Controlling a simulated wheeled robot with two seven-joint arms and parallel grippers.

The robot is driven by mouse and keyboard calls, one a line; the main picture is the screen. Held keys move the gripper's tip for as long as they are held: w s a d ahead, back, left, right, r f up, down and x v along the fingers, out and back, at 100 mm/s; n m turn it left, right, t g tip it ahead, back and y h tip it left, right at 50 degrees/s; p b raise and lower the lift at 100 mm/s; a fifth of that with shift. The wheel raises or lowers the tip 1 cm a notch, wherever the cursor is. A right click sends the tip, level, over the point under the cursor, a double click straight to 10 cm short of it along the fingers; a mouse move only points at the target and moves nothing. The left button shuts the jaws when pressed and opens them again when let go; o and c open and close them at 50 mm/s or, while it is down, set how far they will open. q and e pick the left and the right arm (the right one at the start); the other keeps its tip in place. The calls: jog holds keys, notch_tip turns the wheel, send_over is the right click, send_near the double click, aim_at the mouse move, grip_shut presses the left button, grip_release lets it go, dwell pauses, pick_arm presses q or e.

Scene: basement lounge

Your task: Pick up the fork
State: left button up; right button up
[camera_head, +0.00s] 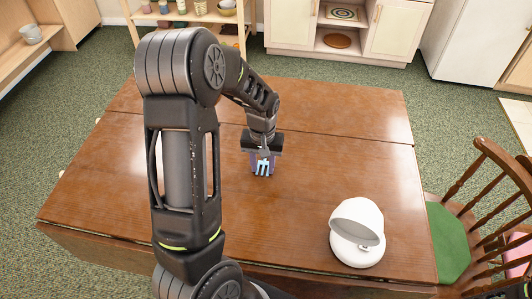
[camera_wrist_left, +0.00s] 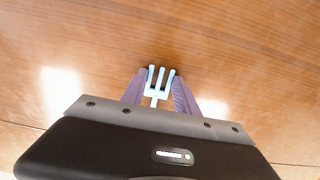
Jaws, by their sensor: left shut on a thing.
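A small light-blue fork (camera_head: 263,167) shows at the middle of the brown wooden table (camera_head: 330,150), between the purple fingers of my left gripper (camera_head: 262,164). In the left wrist view the fork (camera_wrist_left: 159,80) has its tines pointing away from the gripper body, and its neck lies between the two fingers of the gripper (camera_wrist_left: 160,95). The left gripper is shut on the fork. The handle is hidden by the gripper. I cannot tell whether the fork touches the table. My right gripper is not in view.
A white rounded pod-like object (camera_head: 357,232) stands on the table at the front right. A wooden chair with a green seat (camera_head: 447,240) is at the right edge. The table around the fork is clear. Cabinets (camera_head: 399,30) stand beyond the table.

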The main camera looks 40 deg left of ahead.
pick_arm(q)
grip_shut()
notch_tip(320, 180, up, 10)
dwell(0.7)
dwell(0.4)
